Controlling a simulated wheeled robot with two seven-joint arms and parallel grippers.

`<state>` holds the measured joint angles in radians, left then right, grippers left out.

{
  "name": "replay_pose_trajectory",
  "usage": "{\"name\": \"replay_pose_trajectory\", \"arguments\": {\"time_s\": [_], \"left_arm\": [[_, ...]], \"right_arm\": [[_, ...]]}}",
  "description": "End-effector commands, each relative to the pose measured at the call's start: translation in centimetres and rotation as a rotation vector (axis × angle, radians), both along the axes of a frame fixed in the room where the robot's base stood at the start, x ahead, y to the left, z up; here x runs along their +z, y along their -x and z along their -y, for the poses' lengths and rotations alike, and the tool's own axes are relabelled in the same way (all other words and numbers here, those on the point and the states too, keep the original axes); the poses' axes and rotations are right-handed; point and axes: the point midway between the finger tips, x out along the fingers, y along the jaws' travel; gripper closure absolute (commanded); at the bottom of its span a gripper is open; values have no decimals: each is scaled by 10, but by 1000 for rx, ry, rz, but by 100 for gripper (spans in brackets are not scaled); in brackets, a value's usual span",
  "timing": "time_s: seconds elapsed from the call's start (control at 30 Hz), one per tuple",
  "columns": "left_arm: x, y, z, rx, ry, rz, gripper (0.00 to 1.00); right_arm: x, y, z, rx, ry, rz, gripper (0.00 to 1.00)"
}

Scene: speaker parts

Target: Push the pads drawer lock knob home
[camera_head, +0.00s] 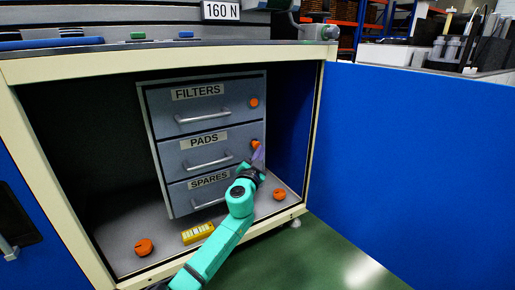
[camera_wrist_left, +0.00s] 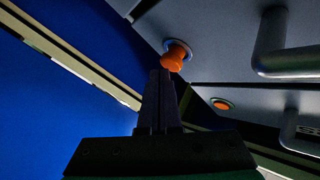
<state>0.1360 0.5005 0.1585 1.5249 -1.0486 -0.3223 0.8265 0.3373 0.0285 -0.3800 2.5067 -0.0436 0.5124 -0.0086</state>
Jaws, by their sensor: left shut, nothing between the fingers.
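The pads drawer (camera_head: 203,151) is the middle of three grey drawers and looks closed. Its orange lock knob (camera_head: 255,144) is at the right of its front. In the left wrist view the knob (camera_wrist_left: 175,57) stands out from a round collar on the drawer face. My left gripper (camera_head: 258,158) is just below the knob in the head view, shut and empty. In the wrist view its closed fingertips (camera_wrist_left: 160,74) are right beside the knob's outer end; I cannot tell whether they touch. My right gripper is not in view.
The filters drawer (camera_head: 190,113) above has an orange knob (camera_head: 254,103). The spares drawer (camera_head: 182,198) is below. Orange knobs (camera_head: 144,247) (camera_head: 279,194) and a yellow block (camera_head: 198,233) lie on the cabinet floor. The blue side wall (camera_head: 293,125) is close on the right.

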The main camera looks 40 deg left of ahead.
Motion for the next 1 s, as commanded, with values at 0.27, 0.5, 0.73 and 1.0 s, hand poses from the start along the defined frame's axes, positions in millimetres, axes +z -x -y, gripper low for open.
{"name": "replay_pose_trajectory", "arguments": {"time_s": [0.27,0.5,0.73,1.0], "left_arm": [[0,0,0,0,-1,0,100],[0,-1,-3,1,-1,-2,100],[0,-2,-5,0,-2,-1,100],[0,-3,-9,0,-1,0,100]], "right_arm": [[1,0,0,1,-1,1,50],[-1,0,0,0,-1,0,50],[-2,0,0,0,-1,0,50],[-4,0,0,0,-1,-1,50]]}}
